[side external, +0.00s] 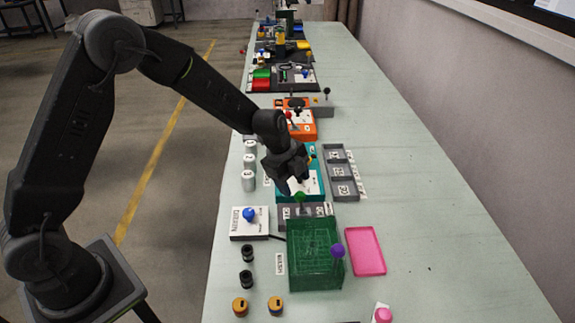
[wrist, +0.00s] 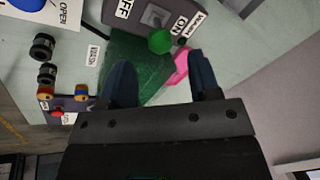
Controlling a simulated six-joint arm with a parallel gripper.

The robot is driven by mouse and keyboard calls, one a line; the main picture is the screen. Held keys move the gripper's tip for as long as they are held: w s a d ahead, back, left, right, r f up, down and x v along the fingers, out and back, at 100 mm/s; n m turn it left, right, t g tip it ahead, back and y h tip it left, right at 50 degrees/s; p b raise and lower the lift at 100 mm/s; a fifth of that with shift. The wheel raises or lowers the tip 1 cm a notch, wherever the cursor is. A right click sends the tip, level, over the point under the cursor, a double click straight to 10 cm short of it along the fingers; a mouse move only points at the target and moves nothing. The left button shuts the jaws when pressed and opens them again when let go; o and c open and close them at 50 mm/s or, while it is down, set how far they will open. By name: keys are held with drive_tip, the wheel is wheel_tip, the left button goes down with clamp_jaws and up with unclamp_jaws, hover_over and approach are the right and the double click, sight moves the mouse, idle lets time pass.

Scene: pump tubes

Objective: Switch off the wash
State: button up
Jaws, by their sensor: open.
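The wash switch is a grey box (wrist: 125,18) with OFF and ON labels and a lever topped by a green knob (wrist: 160,40). In the wrist view OFF is left of the lever and ON is right of it; I cannot tell surely which way the lever leans. In the side view the green knob (side external: 300,197) shows just below my gripper (side external: 297,182), and the grey box is partly hidden. In the wrist view my gripper (wrist: 161,72) is open and empty, with the knob ahead of the gap between its dark fingers.
A pink tray (side external: 366,251) lies further right. A white panel with a blue knob (side external: 249,214) and black cylinders (side external: 247,254) are at left.

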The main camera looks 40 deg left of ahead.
drive_tip(key=v, duration=0.5)
drive_tip(key=shift+s+a+r, duration=0.1)
drive_tip(key=shift+s+r, duration=0.05)
drive_tip(key=shift+r, duration=0.2)
drive_tip(key=shift+w, duration=0.25)
drive_tip(key=shift+c, duration=1.3)
drive_tip(key=w+d+m, duration=0.1)
drive_tip(key=w+d, duration=0.1)
drive_tip(key=w+d+m+g, duration=0.1)
drive_tip(key=w+d+m, duration=0.1)
drive_tip(key=w+d+m+g+y, duration=0.1)
drive_tip(key=w+d+m, duration=0.1)
drive_tip(key=w, duration=0.1)
drive_tip(key=shift+r, duration=0.2)
drive_tip(key=c, duration=0.7)
drive_tip(key=w+d+m+y, duration=0.1)
drive_tip(key=d+m+g+y, duration=0.1)
drive_tip(key=m, duration=0.1)
drive_tip(key=shift+w+d+g, duration=0.3)
drive_tip(key=shift+w+d, duration=0.1)
clamp_jaws()
drive_tip(key=shift+s+d+r+m+g+y, duration=0.1)
drive_tip(key=shift+s+d+m+g+y, duration=0.1)
drive_tip(key=shift+d+m+y, duration=0.25)
drive_tip(key=shift+s+d+r+m+g+y, duration=0.15)
drive_tip(key=shift+d+m+g+y, duration=0.1)
drive_tip(key=shift+d+y, duration=0.3)
